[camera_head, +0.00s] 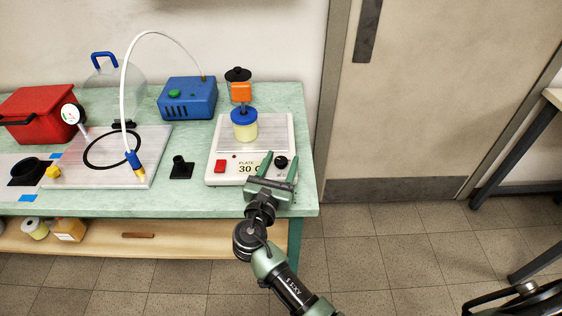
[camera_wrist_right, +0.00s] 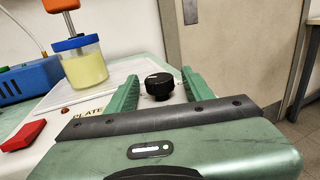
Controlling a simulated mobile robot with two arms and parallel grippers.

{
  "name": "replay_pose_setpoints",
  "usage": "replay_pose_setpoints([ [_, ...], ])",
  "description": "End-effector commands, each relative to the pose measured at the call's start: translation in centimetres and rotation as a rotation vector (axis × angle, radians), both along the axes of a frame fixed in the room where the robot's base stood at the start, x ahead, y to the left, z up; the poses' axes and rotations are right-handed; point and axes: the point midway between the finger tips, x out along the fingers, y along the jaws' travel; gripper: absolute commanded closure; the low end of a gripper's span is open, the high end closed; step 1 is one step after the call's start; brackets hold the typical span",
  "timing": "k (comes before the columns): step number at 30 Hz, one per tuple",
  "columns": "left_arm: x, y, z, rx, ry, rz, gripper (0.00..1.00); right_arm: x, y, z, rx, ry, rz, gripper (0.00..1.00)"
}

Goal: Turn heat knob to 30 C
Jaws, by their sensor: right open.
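The white heating plate (camera_head: 222,150) stands near the right end of the green table, with "PLATE 30 C" printed on its front. Its black heat knob (camera_head: 281,162) is at the front right; in the right wrist view the knob (camera_wrist_right: 159,85) has a white mark on top. My right gripper (camera_head: 281,155) is open at the plate's front edge, its green fingers on either side of the knob. In the wrist view the knob shows between the fingers with gaps beside it; contact is not visible. My left gripper is not in view.
A jar with a blue lid (camera_head: 244,124) stands on the plate under an orange stirrer (camera_head: 240,91). A red switch (camera_head: 220,166) is at the plate's front left. A blue pump (camera_head: 188,98), black stand (camera_head: 181,168) and red box (camera_head: 38,112) are to the left.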

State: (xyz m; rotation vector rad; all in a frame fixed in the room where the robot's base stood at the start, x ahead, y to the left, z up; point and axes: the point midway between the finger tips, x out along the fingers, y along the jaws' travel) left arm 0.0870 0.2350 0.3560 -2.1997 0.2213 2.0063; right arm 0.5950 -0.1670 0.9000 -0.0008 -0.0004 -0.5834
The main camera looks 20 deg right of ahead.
Motion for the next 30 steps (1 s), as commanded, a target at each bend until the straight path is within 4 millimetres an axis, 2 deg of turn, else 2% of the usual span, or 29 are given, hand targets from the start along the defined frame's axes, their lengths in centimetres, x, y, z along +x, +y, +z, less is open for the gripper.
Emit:
replay_pose_setpoints([
  [9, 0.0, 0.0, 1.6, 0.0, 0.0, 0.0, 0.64, -4.1, 2.7, 0.1, 0.001, 0.004, 0.001, 0.49],
  [15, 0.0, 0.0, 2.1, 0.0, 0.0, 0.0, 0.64, -6.0, 4.0, 0.1, 0.0, 0.001, 0.0, 0.49],
  [30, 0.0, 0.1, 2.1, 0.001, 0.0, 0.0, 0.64, -6.3, 4.2, 0.0, 0.001, -0.001, 0.0, 0.49],
])
